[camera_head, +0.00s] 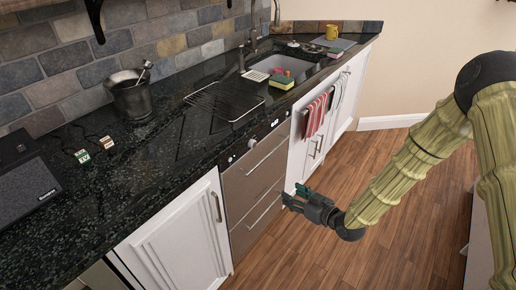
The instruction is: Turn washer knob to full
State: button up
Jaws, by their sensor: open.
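A stainless appliance front (247,187) with long bar handles is built in under the dark counter. It looks like drawers, and I cannot tell surely that it is the washer. A small round knob (252,143) sits on the control strip along its top. The knob is too small to read its setting.
White cabinet doors (178,238) flank the appliance. Red and white towels (317,113) hang on the right. The counter (120,165) holds a metal bucket (132,98), a wire rack (222,101) and a dark speaker (28,195). The wooden floor (330,255) is clear.

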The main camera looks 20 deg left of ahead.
aim_at(254, 145)
jog(key=w+a+r+n+g+y, duration=0.1)
jog(key=w+a+r+n+y, duration=0.15)
jog(key=r, duration=0.35)
jog(key=w+a+r+n+y, duration=0.2)
jog(key=a+r, duration=0.2)
jog(key=r, duration=0.1)
jog(key=p+x, duration=0.1)
jog(key=x, duration=0.9)
jog(key=shift+w+a+f+p, duration=0.15)
jog(key=shift+a+p, duration=0.1)
jog(key=shift+p, duration=0.1)
jog(key=shift+c, duration=0.2)
jog(key=c, duration=1)
